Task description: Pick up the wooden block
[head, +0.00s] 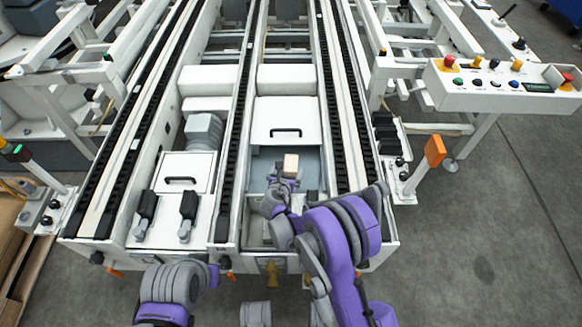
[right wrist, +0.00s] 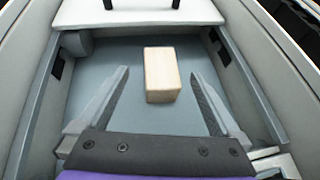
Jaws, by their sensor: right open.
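The wooden block (head: 291,165) is a small pale box on the blue-grey floor of a recess in the middle of the white machine. In the right wrist view the block (right wrist: 162,75) lies ahead of my right gripper (right wrist: 164,80), in line with the gap between its two fingers. The fingers are apart with nothing clearly held between them. In the head view my right gripper (head: 283,182) is just in front of the block, and my wrist hides part of it. My left arm shows at the bottom left, but its gripper fingers do not show.
White walls (right wrist: 244,85) rise on both sides of the recess. A white cover with a black handle (head: 285,132) closes its far end. Conveyor rails (head: 345,110) run along both sides. A control panel (head: 505,88) with buttons stands at the right.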

